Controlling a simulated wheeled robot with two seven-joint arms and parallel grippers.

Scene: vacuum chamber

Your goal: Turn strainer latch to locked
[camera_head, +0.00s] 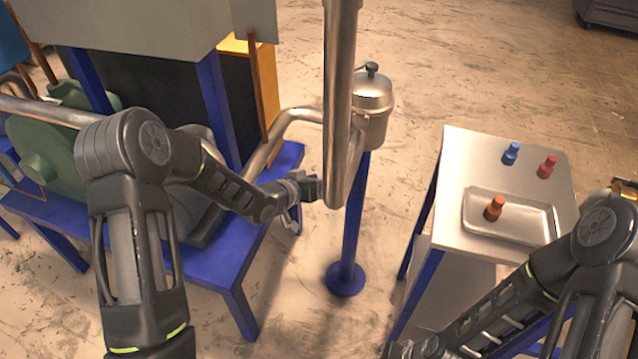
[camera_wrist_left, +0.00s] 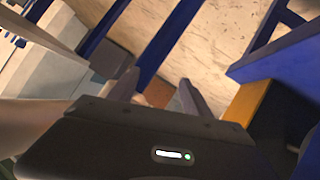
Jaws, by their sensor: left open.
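The strainer is a shiny metal pot (camera_head: 371,108) with a domed lid, standing beside a thick vertical pipe (camera_head: 340,100) in the head view. A small dark knob or handle (camera_head: 371,68) sits on the lid; I cannot tell which part is the latch or how it is set. My left gripper (camera_head: 313,188) is low, left of the pipe's lower end and below the strainer. In the left wrist view its fingers (camera_wrist_left: 158,93) are apart with nothing held between them.
A blue post with a round foot (camera_head: 345,279) stands under the strainer. A blue-framed bench (camera_head: 215,265) with green machinery is at left. At right, a pale table (camera_head: 455,170) holds blue and red pegs and a metal tray (camera_head: 510,225) with an orange peg.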

